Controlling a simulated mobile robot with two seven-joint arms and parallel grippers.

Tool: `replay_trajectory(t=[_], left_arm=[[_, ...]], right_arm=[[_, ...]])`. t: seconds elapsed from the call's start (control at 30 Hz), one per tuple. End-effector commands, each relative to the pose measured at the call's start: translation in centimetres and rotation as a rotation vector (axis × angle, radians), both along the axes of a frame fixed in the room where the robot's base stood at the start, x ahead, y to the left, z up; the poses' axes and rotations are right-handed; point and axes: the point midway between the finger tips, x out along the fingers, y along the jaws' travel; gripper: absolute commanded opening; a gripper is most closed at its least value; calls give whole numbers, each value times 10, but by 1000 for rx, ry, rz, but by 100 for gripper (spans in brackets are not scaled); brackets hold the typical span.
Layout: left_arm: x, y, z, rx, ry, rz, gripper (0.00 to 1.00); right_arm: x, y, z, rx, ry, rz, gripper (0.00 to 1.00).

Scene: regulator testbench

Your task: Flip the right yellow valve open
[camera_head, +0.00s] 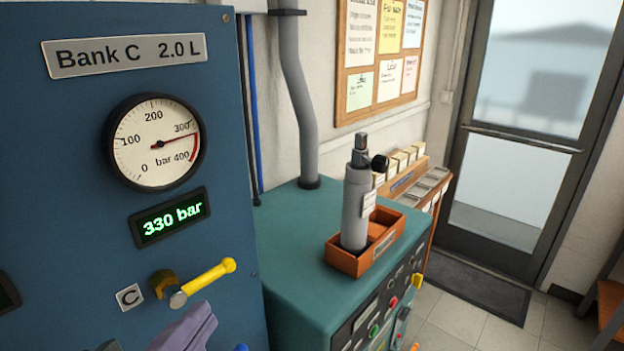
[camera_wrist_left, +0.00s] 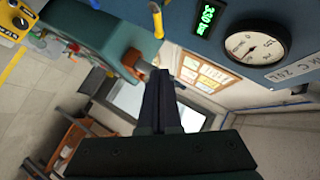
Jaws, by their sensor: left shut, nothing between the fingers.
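The yellow valve (camera_head: 210,278) sits low on the blue panel beside a "C" label (camera_head: 129,296). Its yellow lever points right and slightly up from a brass body. The lever also shows at the top of the left wrist view (camera_wrist_left: 156,19). My left gripper (camera_head: 204,314) is at the bottom of the head view, just below the lever and apart from it in the picture. In the left wrist view its dark fingers (camera_wrist_left: 158,76) are together and empty, with the lever beyond their tips. My right gripper is not in view.
The blue panel (camera_head: 60,225) carries a dial gauge (camera_head: 154,141) and a display (camera_head: 170,216) reading 330 bar. Right of it, a teal cabinet (camera_head: 290,225) bears an orange tray (camera_head: 342,262) holding a grey cylinder (camera_head: 355,210). A grey pipe (camera_head: 300,100) rises behind.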

Motion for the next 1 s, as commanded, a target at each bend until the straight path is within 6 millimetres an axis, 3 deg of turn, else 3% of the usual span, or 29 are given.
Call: replay_trajectory(t=[0.5, 0.73, 1.0], left_arm=[[86, 3, -35, -1, -1, 2, 0], [101, 24, -52, 0, 1, 2, 0], [105, 30, -58, -1, 0, 2, 0]], right_arm=[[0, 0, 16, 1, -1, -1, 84], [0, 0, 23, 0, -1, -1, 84], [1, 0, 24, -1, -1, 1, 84]])
